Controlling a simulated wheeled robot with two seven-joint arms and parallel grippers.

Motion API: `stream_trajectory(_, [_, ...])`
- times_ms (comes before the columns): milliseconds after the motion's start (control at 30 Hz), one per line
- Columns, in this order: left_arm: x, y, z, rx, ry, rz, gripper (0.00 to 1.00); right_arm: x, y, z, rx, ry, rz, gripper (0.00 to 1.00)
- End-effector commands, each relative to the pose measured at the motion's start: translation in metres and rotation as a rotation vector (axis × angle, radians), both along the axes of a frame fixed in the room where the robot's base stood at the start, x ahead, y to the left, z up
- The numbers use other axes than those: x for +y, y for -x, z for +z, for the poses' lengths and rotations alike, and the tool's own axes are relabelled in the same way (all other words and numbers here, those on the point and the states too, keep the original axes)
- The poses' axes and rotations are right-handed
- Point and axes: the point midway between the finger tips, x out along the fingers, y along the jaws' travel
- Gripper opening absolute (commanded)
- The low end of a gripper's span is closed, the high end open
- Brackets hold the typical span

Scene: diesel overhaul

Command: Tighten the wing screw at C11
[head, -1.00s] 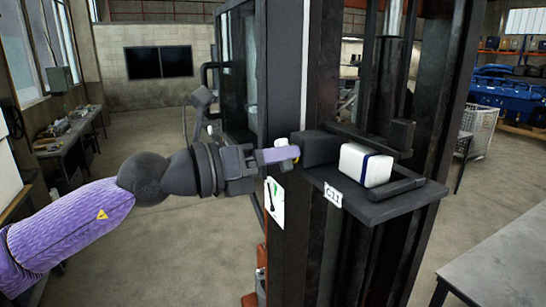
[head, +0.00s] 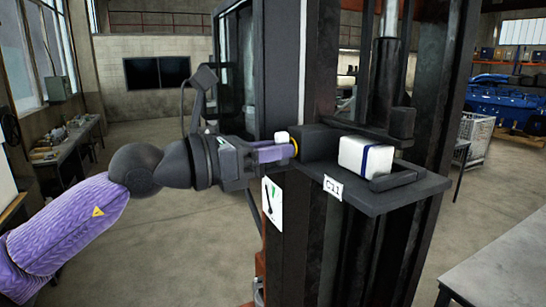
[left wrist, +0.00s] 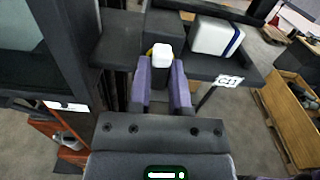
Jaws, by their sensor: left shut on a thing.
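The C11 station is a dark shelf (head: 400,190) on a black column, with a white C11 label (head: 333,187) on its front edge. The wing screw (head: 281,137) shows a white wing at the left side of the station's dark block (head: 318,144), with a yellow ring beside it. My left gripper (head: 276,152) is shut on the wing screw, its purple fingers on either side. In the left wrist view the white wing (left wrist: 161,52) sits between the two fingertips. My right gripper is not in view.
A white block with a blue band (head: 366,158) lies on the shelf. A card with a green mark (head: 271,204) hangs on the column below the gripper. A grey table (head: 500,255) stands at the lower right. Open floor lies to the left.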

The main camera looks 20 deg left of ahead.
Motion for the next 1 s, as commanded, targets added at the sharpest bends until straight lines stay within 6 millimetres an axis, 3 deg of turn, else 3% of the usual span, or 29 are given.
stream_trajectory(67, [0.0, 0.0, -0.001, -0.015, -0.019, 0.0, 0.0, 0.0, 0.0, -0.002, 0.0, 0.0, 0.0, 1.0])
stream_trajectory(200, [0.0, 0.0, -0.004, -0.211, -0.243, 0.0, 0.0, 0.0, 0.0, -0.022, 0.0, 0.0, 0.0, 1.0])
stream_trajectory(300, [0.0, 0.0, -0.002, -0.283, -0.332, 0.0, 0.0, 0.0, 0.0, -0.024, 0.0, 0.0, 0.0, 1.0])
stream_trajectory(567, [0.0, -0.001, -0.002, -0.321, -0.377, 0.001, 0.0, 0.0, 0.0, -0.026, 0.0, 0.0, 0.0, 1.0])
stream_trajectory(767, [-0.001, -0.001, -0.002, -0.562, -0.658, 0.001, 0.0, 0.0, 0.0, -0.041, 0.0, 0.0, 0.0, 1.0])
stream_trajectory(1000, [-0.001, -0.001, 0.0, -0.577, -0.679, 0.001, 0.0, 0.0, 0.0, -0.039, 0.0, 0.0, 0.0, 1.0])
